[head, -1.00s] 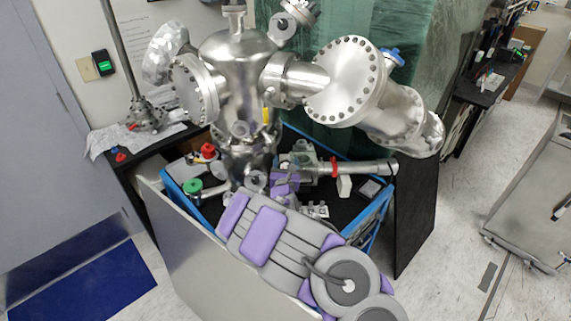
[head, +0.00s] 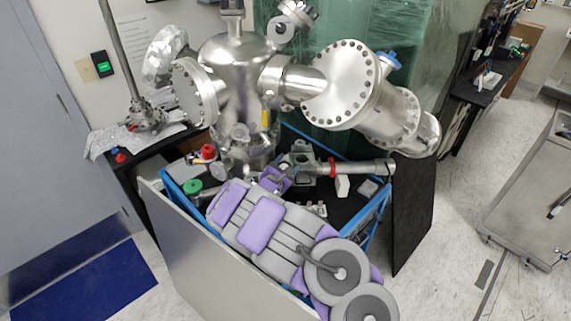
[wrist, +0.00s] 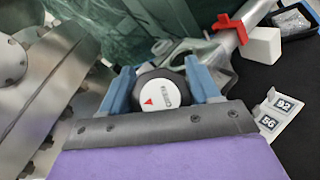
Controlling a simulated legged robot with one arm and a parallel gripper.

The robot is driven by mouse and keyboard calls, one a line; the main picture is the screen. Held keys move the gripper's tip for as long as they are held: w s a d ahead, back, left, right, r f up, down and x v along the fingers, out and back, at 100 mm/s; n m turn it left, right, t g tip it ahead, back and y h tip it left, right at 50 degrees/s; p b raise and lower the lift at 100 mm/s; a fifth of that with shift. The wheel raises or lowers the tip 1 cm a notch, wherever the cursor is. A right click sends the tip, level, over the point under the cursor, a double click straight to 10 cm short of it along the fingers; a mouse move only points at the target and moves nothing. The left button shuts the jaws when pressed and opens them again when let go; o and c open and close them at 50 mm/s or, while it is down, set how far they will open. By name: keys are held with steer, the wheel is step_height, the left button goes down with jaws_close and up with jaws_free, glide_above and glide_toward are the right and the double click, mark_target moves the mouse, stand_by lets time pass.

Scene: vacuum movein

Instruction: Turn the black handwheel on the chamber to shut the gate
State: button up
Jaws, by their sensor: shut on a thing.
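The black handwheel (wrist: 148,84) shows in the wrist view, with a round white face bearing a red triangle at its left and small lettering. My gripper (wrist: 163,88) has its two blue fingers on either side of the wheel's rim, shut on it. In the head view my gripper (head: 281,178) is at the lower right of the steel chamber (head: 235,75), beside the grey valve body with its pipe. The handwheel cannot be made out in the head view, where the gripper hides it.
A steel pipe with a red clamp (head: 333,167) runs right from the valve. A white block (head: 342,187) and number tags (wrist: 283,106) lie near it. The blue-edged frame (head: 376,218) surrounds the black bench. Green (head: 192,187) and red (head: 207,151) knobs stand left.

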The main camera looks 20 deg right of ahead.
steer(key=m+g, duration=0.1)
steer(key=m, duration=0.1)
steer(key=m+g+h+p, duration=0.1)
steer(key=m+g, duration=0.1)
steer(key=shift+s+f+m+g, duration=0.15)
steer(key=shift+m+g, duration=0.15)
steer(key=m+g+p, duration=0.1)
steer(key=m+g, duration=0.1)
steer(key=m, duration=0.1)
steer(key=shift+s+f+m+g, duration=0.1)
steer(key=shift+s+m+g, duration=0.05)
steer(key=shift+m+g, duration=0.15)
steer(key=shift+s+d+f+m+g+y+p, duration=0.15)
steer(key=shift+m+g+y+p, duration=0.15)
steer(key=shift+m+g, duration=0.3)
steer(key=shift+s+a+f+m+g+y+p, duration=0.15)
steer(key=shift+m+g+y, duration=0.25)
steer(key=shift+m, duration=0.4)
steer(key=shift+d, duration=0.1)
steer(key=o, duration=1)
steer(key=shift+c, duration=0.2)
steer(key=shift+r, duration=0.1)
steer(key=shift+r, duration=0.1)
